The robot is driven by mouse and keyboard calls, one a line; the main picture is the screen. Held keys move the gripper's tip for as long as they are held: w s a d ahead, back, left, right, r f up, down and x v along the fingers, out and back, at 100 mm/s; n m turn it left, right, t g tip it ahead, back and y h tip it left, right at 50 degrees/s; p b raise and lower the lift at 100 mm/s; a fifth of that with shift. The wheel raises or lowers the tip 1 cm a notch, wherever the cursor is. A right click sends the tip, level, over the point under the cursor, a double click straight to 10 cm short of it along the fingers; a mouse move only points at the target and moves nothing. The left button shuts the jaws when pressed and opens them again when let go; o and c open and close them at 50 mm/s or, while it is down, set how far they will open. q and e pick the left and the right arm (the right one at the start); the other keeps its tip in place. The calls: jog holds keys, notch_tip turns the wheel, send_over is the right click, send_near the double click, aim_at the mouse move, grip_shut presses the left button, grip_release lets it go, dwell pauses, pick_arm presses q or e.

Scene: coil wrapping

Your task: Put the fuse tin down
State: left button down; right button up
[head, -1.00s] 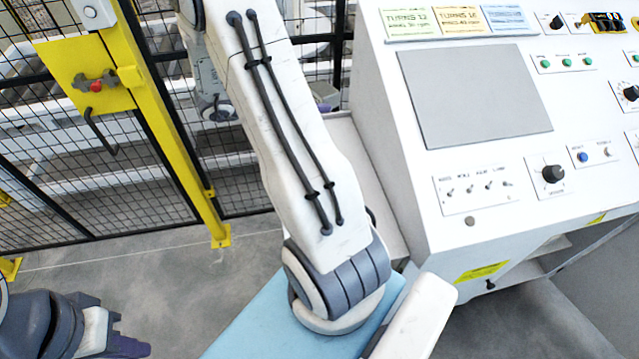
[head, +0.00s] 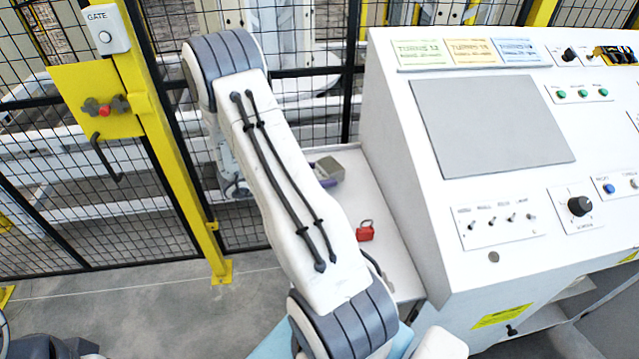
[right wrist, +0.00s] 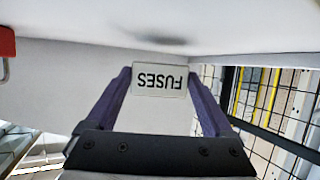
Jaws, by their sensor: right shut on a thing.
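The fuse tin (head: 328,168) is a small grey box over the far part of the white side shelf beside the console. In the right wrist view its FUSES label (right wrist: 160,79) reads upside down. My right gripper (right wrist: 158,92) is shut on the tin, with a purple finger on each side. A dark shadow lies on the white surface by the tin. I cannot tell whether the tin touches the shelf. Only the top of my left wrist shows at the bottom left corner of the head view, with its fingers out of frame.
A red padlock (head: 365,232) lies on the white shelf (head: 385,255), nearer than the tin. The sloped console (head: 490,115) rises right of the shelf. A mesh fence (head: 60,215) with a yellow gate post (head: 180,165) stands behind and left.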

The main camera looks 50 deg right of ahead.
notch_tip(320, 180, down, 3)
jog(key=shift+r, duration=0.1)
jog(key=shift+f, duration=0.2)
jog(key=o, duration=1.4)
jog(key=shift+r, duration=0.2)
jog(key=b+v, duration=0.1)
jog(key=v, duration=1.1)
jog(key=shift+r, duration=0.15)
